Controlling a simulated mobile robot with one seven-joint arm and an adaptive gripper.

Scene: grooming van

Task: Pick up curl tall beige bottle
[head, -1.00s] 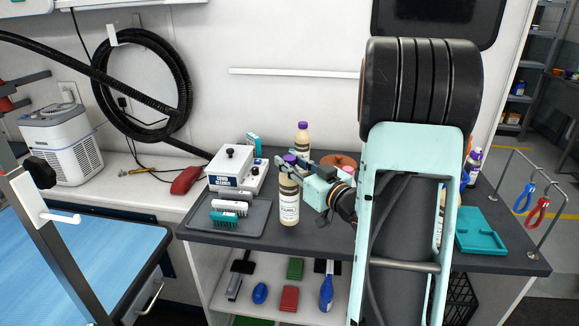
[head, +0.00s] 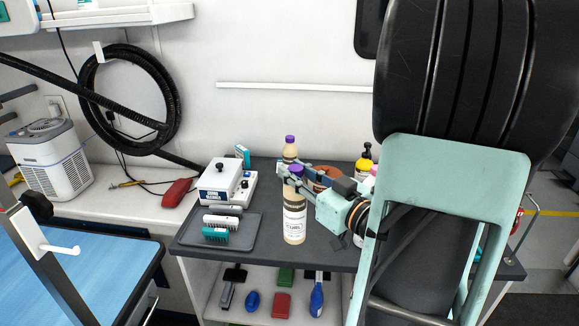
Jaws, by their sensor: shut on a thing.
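The curl tall beige bottle (head: 294,220) has a white label and a purple cap, and is upright at the front of the dark counter in the head view. My gripper (head: 296,180) reaches in from the right and is shut on its upper part, just below the cap. Whether the bottle's base touches the counter is hard to tell. A similar beige bottle with a purple cap (head: 290,149) stands behind it, partly hidden by my gripper.
A grey tray (head: 190,238) with brushes lies left of the bottle, with a white device (head: 222,182) behind it. A brown round thing (head: 326,177) and a yellow bottle with a black pump (head: 364,163) are behind my gripper. My arm hides the right of the counter.

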